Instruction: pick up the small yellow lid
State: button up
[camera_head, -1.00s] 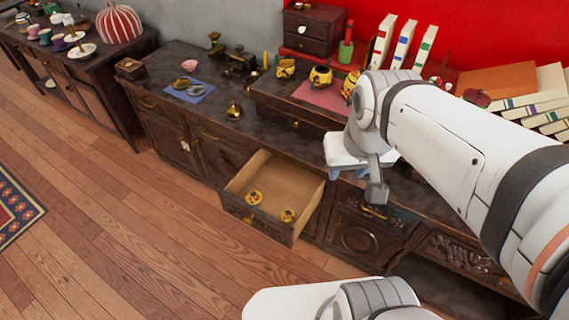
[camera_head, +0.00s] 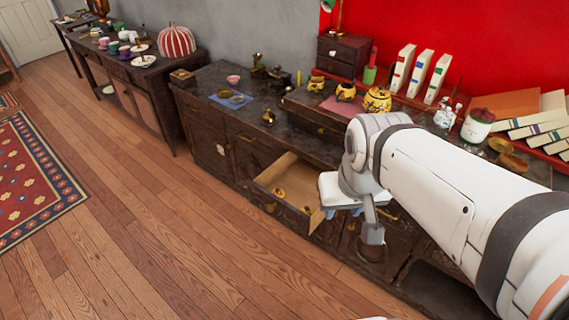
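Two yellow lids with dark markings lie apart in an open wooden drawer. One lid (camera_head: 279,193) is near the drawer's left front. The other lid (camera_head: 307,210) is close to the front panel, partly hidden by it, and looks a little smaller. The open drawer (camera_head: 296,172) sticks out from the dark cabinet. My gripper (camera_head: 373,236) hangs at the end of my white arm, to the right of the drawer and apart from both lids. Its fingers are too small and unclear to show whether it is open.
Three yellow pots, including a large one (camera_head: 377,100), stand on the raised part of the cabinet top (camera_head: 285,120). A blue cloth (camera_head: 231,100) with small dishes lies to the left. Books (camera_head: 420,72) and jars stand behind my arm. The wooden floor (camera_head: 170,230) in front is clear.

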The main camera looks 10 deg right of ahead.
aim_at(307, 210)
jog(key=u, duration=0.15)
jog(key=i, duration=1)
jog(key=u, duration=0.05)
